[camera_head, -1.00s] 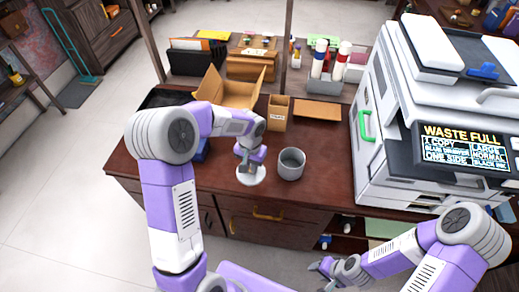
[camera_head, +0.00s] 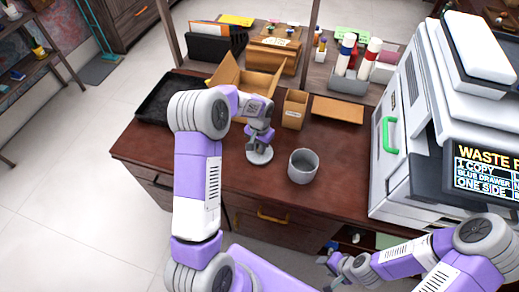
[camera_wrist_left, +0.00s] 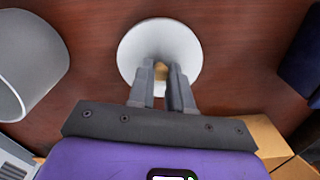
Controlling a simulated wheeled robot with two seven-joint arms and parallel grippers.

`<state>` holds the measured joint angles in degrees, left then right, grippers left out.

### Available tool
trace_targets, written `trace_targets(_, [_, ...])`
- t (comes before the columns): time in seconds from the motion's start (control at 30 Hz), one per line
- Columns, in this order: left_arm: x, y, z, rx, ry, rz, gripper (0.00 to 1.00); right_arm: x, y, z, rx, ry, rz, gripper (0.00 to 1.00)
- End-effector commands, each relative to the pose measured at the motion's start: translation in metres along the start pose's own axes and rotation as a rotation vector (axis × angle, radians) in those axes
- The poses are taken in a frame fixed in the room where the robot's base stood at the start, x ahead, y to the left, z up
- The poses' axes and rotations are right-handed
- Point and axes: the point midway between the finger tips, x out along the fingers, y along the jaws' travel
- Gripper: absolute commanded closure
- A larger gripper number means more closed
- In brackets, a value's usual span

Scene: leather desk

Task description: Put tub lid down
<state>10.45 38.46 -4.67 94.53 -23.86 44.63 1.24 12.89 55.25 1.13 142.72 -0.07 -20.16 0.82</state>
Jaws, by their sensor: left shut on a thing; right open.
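The tub lid (camera_head: 260,156) is a flat, light grey disc left of the open grey tub (camera_head: 303,167). My left gripper (camera_head: 257,142) is above the lid and shut on its small tan knob. In the left wrist view the fingers (camera_wrist_left: 161,76) pinch the knob, with the lid (camera_wrist_left: 133,52) face-on beyond them. The lid is over the desk, at or just above its surface; contact cannot be told. The tub also shows at the left of the wrist view (camera_wrist_left: 38,62). My right gripper (camera_head: 329,267) is open and empty, low in front of the desk.
Behind the lid are an open cardboard box (camera_head: 248,84), a black tray (camera_head: 165,100) and a tan holder (camera_head: 295,109). A large printer (camera_head: 455,110) stands at the right. The brown desk (camera_head: 345,190) is bare between tub and printer.

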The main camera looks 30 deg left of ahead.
Motion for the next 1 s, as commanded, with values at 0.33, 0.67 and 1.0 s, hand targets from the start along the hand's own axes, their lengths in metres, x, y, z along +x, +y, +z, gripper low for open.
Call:
trace_targets(0.33, [0.0144,-0.0002,0.0002,-0.001,0.000,0.000,1.00,0.0030,0.0011,-0.0004,0.000,0.001,0.000,0.57])
trace_targets(0.67, [0.0171,-0.0002,0.0002,-0.001,0.000,0.000,0.55,0.0049,0.0018,-0.0004,0.000,0.000,0.000,0.57])
trace_targets(1.0, [0.0110,-0.0003,0.0000,-0.001,0.001,0.000,0.55,0.0012,0.0004,-0.0002,0.000,0.000,0.000,0.57])
